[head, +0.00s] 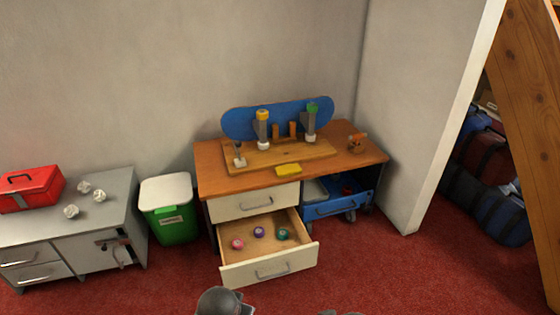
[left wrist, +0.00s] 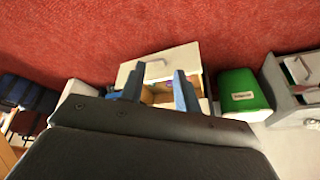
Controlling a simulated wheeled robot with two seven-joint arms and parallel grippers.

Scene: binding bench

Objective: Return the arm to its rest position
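My left gripper (left wrist: 157,82) shows in the left wrist view with its two blue fingers apart and nothing between them. Beyond the fingers are the open lower drawer (left wrist: 165,62) and the wooden desk. In the head view neither gripper shows; only grey rounded parts, likely mine, show at the bottom edge. The wooden desk (head: 215,165) stands against the wall. Its lower drawer (head: 255,272) is pulled out and holds a pink roll (head: 237,244), a purple roll (head: 259,231) and a teal roll (head: 282,233).
A blue board (head: 240,122) stands behind two upright posts on the desk. A yellow block (head: 288,170) lies in front. A green bin (head: 175,222) and a grey cabinet (head: 120,205) with a red toolbox (head: 32,190) stand left. Red carpet in front is clear.

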